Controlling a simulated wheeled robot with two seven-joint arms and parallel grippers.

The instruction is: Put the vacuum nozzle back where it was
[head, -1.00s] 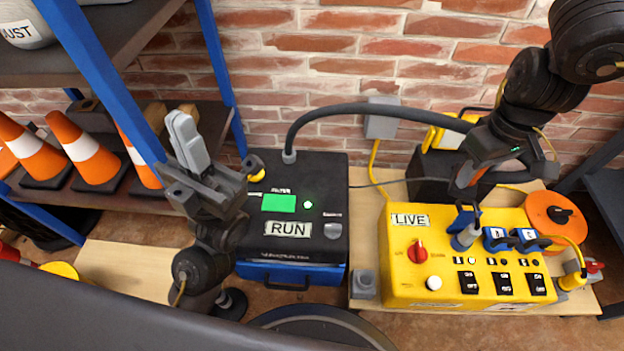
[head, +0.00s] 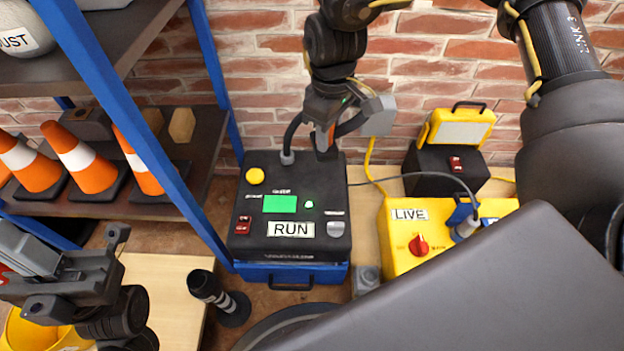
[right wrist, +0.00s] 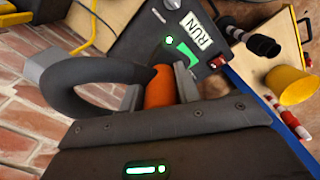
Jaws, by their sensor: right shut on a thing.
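My right gripper (head: 325,125) is above the back right of the black vacuum unit (head: 260,212) labelled RUN, in front of the brick wall. It is shut on the vacuum nozzle, whose orange part (right wrist: 158,88) shows between the fingers in the right wrist view. The dark hose (head: 292,135) rises from the unit's back to the gripper, and a bend of it (right wrist: 75,85) shows beside the fingers. The nozzle's tip is hard to make out. A green light and green screen (head: 279,204) are lit on the unit. My left gripper (head: 30,258) is at the lower left, its fingers partly cut off.
A grey wall box (head: 378,115) is close right of my right gripper. A yellow LIVE panel (head: 400,245) is partly hidden by my right arm. A yellow lamp (head: 460,128) stands behind it. Orange cones (head: 80,160) fill the left shelf. A black banded post (head: 218,298) stands in front.

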